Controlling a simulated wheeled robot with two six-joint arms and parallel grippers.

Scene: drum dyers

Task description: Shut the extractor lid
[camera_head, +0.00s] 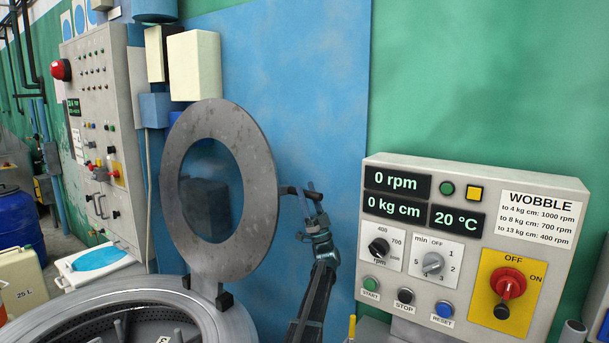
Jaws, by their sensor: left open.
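The extractor lid (262,190) is a grey metal ring with a see-through middle. It stands raised and nearly upright on its hinge (223,298) at the rim of the extractor (60,318), whose round drum opening is uncovered at bottom left. A short dark handle (288,190) sticks out from the lid's right edge. My left gripper (312,196) is open, just right of the handle, with its arm rising from below. I cannot tell whether its fingers touch the handle or lie around it. My right gripper is out of view.
A control box (470,250) with displays, knobs and a red switch stands close on the right. A tall grey panel (100,140) is at the left, with a blue barrel (18,220) and a pale canister (20,280) beyond. A blue wall panel (325,100) lies behind the lid.

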